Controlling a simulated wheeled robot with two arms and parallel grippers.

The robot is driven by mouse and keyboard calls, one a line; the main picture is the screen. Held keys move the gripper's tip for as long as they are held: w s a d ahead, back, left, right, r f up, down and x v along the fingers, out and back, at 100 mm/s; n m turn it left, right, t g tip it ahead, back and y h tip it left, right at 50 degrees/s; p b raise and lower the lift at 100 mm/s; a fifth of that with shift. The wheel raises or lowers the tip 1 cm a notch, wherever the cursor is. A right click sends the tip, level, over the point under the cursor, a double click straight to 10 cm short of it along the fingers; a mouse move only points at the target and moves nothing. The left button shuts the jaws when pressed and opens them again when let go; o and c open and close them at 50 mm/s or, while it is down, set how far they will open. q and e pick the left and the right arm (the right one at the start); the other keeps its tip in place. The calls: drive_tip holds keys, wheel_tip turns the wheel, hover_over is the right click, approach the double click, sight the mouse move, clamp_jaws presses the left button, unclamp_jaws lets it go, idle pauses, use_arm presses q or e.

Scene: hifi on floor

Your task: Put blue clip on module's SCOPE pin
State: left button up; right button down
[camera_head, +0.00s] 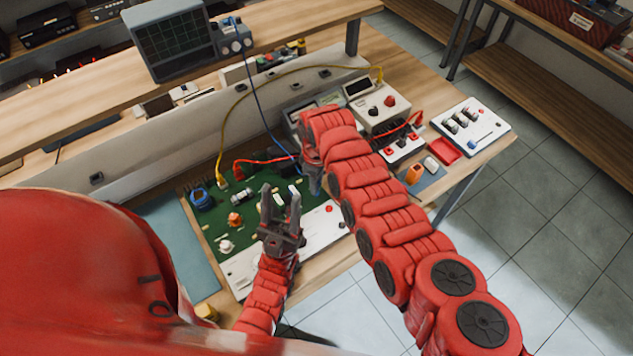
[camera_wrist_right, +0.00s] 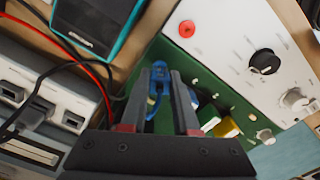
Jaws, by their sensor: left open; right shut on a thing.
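The module is a green circuit board with a white front panel (camera_head: 248,270), lying on the bench below the arms; its green board (camera_wrist_right: 205,72) also shows in the right wrist view. I cannot make out which pin is SCOPE. My right gripper (camera_head: 313,186) is over the board's right side, fingers pointing down. In the right wrist view the blue clip (camera_wrist_right: 157,80) sits between the fingertips of this gripper (camera_wrist_right: 160,88), which is shut on it. My left gripper (camera_head: 280,202) is open and empty above the board's lower right part.
A blue wire (camera_head: 259,105) runs from the oscilloscope (camera_head: 172,45) down toward my right gripper. A yellow cable (camera_head: 222,130) arches over the board, and a red lead (camera_head: 262,161) lies at its back edge. Boxed instruments (camera_head: 378,106) stand to the right.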

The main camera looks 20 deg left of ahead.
drive_tip(key=shift+f+b, duration=0.45)
drive_tip(key=shift+f, duration=0.1)
idle(0.4)
drive_tip(key=c, duration=0.6)
unclamp_jaws()
wheel_tip(320, 180, up, 10)
drive_tip(key=p, duration=0.6)
drive_tip(key=shift+f+p, duration=0.2)
drive_tip(key=shift+p, duration=0.15)
drive_tip(key=shift+r+p, duration=0.85)
drive_tip(key=shift+r, duration=3.05)
drive_tip(key=shift+f, duration=0.1)
